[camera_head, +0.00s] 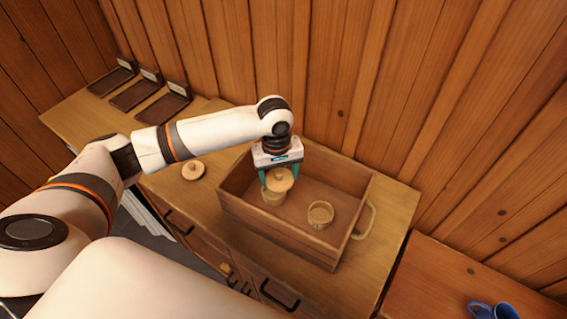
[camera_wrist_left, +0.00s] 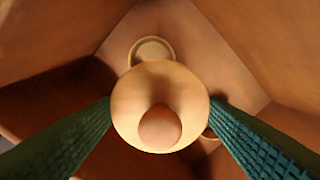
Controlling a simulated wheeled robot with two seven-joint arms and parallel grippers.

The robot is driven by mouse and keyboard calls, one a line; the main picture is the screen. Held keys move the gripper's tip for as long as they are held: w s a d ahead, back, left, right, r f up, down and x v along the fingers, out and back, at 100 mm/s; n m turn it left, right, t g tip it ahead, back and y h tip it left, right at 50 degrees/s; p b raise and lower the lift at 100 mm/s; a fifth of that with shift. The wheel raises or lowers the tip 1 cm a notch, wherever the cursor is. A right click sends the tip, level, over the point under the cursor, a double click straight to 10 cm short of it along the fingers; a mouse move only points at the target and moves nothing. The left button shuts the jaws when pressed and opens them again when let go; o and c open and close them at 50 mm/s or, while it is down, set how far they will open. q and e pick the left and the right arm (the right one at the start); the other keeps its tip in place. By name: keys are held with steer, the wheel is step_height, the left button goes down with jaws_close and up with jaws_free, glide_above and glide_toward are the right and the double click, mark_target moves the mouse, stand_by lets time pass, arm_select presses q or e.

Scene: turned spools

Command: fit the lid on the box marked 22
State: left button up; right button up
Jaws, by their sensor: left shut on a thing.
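My left gripper (camera_head: 279,176) is shut on a pale wooden lid (camera_head: 280,182) with a round knob, which fills the middle of the left wrist view (camera_wrist_left: 160,105). The lid is inside the wooden crate's outline, in front of a small round box (camera_head: 273,198) and partly hiding it. I cannot tell whether they touch. A second round box (camera_head: 320,213), open at the top, stands to the right in the crate. The left wrist view shows one open round rim (camera_wrist_left: 152,50) beyond the lid and a sliver of another at its right. No number 22 is readable. My right gripper is out of view.
The wooden crate (camera_head: 282,236) has raised walls and a rope handle (camera_head: 364,222). Another knobbed lid (camera_head: 193,170) lies on the counter left of it. Several dark trays (camera_head: 134,95) stand at the back left.

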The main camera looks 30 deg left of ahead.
mark_target(272, 171)
arm_select(q)
steer(key=w+a+f+n, duration=0.1)
steer(key=w+a+f+n+p, duration=0.1)
steer(key=a+f, duration=0.1)
steer(key=shift+n, duration=0.3)
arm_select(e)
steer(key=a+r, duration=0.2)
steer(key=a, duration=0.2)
arm_select(q)
step_height(272, 171, down, 4)
steer(key=b, duration=0.6)
steer(key=shift+r, duration=0.1)
steer(key=shift+f+b, duration=0.35)
steer(key=shift+b, duration=0.4)
steer(key=shift+p, duration=0.45)
steer(key=shift+f, duration=0.3)
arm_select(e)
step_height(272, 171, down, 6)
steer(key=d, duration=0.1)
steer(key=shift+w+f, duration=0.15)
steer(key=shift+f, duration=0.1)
